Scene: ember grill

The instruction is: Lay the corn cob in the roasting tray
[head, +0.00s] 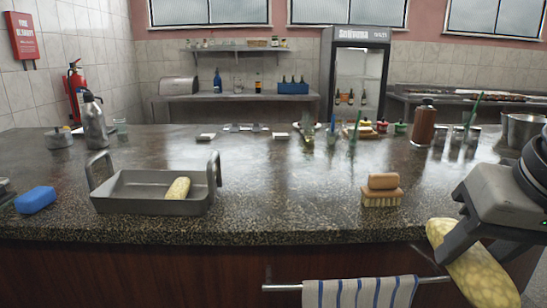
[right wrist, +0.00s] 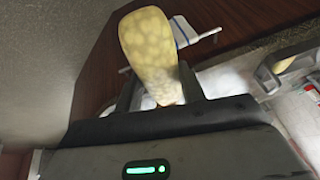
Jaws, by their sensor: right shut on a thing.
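My right gripper (head: 468,256) is at the lower right of the head view, in front of the counter's edge. It is shut on a long yellow corn cob (head: 478,280), which slants down to the right. The right wrist view also shows the cob (right wrist: 147,45), sticking out beyond the fingers; its gripped end is partly hidden. The grey metal roasting tray (head: 120,192) stands on the counter at left, with a raised handle at each end. A smaller yellow piece, which looks like another cob (head: 178,188), lies inside it toward the right. My left gripper is out of view.
A wooden brush (head: 382,190) stands on the counter between tray and gripper. A blue sponge (head: 36,200) lies left of the tray. A striped towel (head: 360,292) hangs on the front rail. Bottles and a metal jug (head: 95,125) stand farther back.

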